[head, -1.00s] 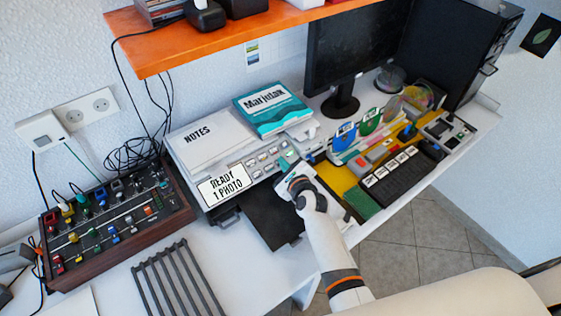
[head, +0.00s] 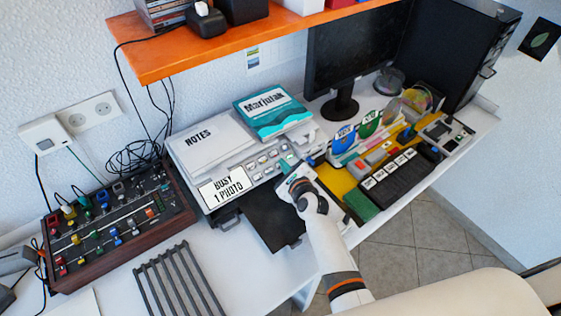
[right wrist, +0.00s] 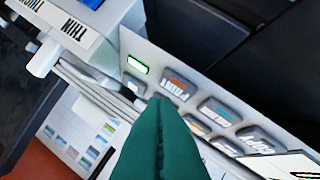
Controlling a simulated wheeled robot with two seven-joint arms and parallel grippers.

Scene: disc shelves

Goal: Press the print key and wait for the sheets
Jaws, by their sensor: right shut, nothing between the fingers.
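The printer (head: 258,177) stands on the desk with a display sign (head: 223,188) that reads "BUSY 1 PHOTO". Its print key (right wrist: 178,86) shows in the right wrist view, in a row of grey keys beside a lit green lamp (right wrist: 138,64). My right gripper (head: 289,166) is shut and empty at the right end of the printer's key panel. In the right wrist view its green fingertips (right wrist: 166,101) are at the print key's edge; I cannot tell whether they touch it. No sheet shows on the bare part of the black output tray (head: 268,222). My left gripper is out of view.
Notes (head: 205,142) and a teal book (head: 271,113) lie on the printer. A mixer (head: 115,225) and a grey rack (head: 180,282) are to the left. An orange shelf (head: 230,42) hangs above.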

